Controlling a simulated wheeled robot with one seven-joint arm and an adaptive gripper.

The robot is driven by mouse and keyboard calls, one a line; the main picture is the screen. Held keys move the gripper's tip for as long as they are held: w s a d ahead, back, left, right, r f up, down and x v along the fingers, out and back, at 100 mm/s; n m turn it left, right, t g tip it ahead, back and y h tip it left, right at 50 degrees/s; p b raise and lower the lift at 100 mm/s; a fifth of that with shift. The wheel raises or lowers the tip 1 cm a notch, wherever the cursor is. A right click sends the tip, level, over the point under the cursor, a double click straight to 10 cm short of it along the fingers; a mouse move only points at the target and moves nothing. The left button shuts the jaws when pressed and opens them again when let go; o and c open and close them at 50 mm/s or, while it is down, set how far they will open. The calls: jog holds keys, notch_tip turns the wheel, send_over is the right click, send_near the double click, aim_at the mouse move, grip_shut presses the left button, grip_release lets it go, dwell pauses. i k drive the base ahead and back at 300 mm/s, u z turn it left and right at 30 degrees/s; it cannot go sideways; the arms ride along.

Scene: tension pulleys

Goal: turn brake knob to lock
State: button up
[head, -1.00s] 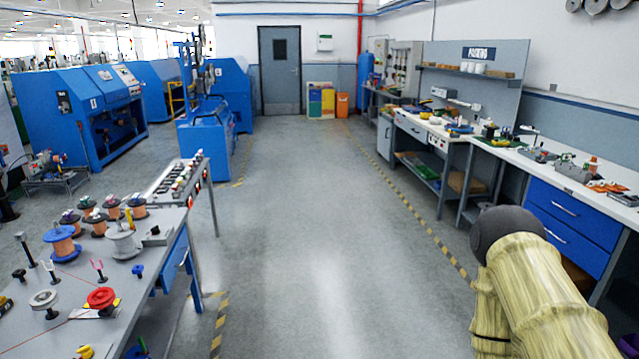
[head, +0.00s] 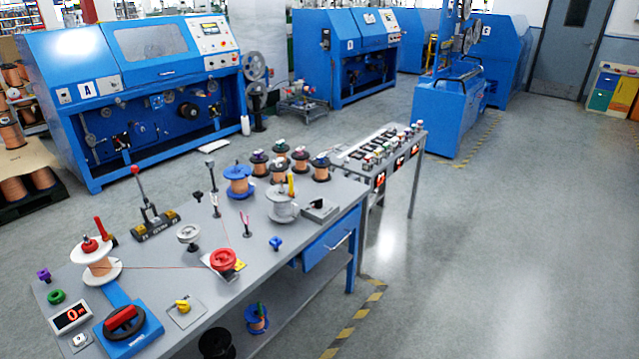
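A black round knob with a red bar handle (head: 124,320) sits on a blue base at the front left of the grey workbench (head: 215,335). A smaller yellow knob (head: 183,306) sits on a grey plate to its right. I cannot tell from any readable label which of the two is the brake knob. A red knob-like wheel (head: 223,260) stands farther back on a small plate, with a copper-coloured wire running to it from the white spool (head: 99,267). My gripper is not in view.
A display box (head: 72,316) stands left of the black knob. Several copper spools (head: 280,170) stand at the bench's back. A lever on a dark base (head: 155,222) rises behind the wire. Blue machines (head: 135,85) line the back. The floor at right (head: 490,240) is clear.

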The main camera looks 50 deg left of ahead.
aim_at(318, 204)
jog(key=u, duration=0.65)
jog(key=i, duration=0.9)
jog(key=u, duration=1.05)
